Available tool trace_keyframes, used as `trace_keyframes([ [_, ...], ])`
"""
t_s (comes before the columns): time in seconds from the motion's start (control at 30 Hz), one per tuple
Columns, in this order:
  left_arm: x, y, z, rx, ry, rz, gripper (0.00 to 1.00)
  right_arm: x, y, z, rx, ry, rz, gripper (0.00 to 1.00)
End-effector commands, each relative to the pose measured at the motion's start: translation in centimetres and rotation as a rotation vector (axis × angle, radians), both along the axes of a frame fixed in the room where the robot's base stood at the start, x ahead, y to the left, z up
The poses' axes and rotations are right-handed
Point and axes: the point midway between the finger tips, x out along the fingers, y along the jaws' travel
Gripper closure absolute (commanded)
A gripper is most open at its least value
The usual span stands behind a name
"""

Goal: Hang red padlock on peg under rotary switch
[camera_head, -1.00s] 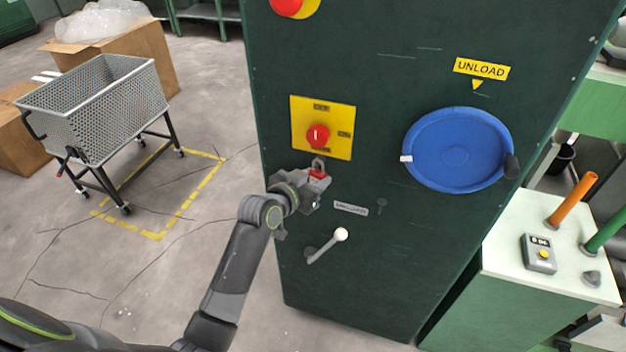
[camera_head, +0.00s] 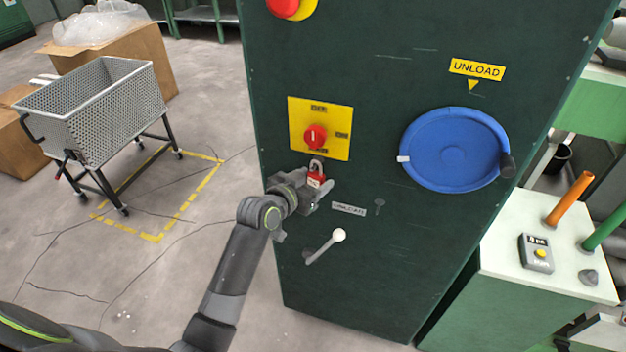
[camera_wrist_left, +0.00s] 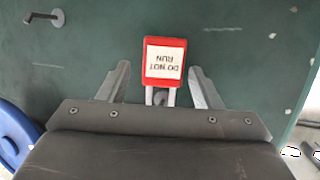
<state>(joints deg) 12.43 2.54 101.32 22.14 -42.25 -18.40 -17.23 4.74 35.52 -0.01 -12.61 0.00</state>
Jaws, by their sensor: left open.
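The red padlock (camera_head: 315,180) is upright just under the red rotary switch (camera_head: 314,136) on its yellow plate. Its shackle is at the top, by the dark panel. In the left wrist view the padlock (camera_wrist_left: 164,60) appears inverted, with a white "DO NOT RUN" label. A small grey round end, seemingly the peg (camera_wrist_left: 160,97), shows between the shackle legs. My left gripper (camera_head: 313,190) is open around the padlock; in the wrist view its fingers (camera_wrist_left: 160,72) stand apart from both sides of it. My right gripper is not in view.
A white-knobbed lever (camera_head: 339,235) sticks out below my gripper. An empty peg (camera_head: 379,203) is beside the lower label (camera_head: 348,209). A mesh cart (camera_head: 95,110) stands on the floor at left.

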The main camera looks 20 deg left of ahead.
Motion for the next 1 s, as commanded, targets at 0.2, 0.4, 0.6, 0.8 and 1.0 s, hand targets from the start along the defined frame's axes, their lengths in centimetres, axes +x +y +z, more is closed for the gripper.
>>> trace_keyframes([
  [0.2,0.1,0.1,0.0,0.004,-0.002,0.002,0.37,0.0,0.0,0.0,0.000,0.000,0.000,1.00],
  [0.4,0.0,0.1,0.0,0.004,-0.001,0.002,0.37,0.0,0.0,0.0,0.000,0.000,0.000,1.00],
  [0.6,-1.0,0.4,0.3,0.003,-0.002,0.002,0.37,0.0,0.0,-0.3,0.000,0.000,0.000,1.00],
  [0.8,-3.8,1.3,1.0,0.005,-0.002,0.001,0.37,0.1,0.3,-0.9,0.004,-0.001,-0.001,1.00],
  [1.0,-7.1,2.2,2.1,0.004,-0.002,0.002,0.37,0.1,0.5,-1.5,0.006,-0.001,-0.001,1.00],
])
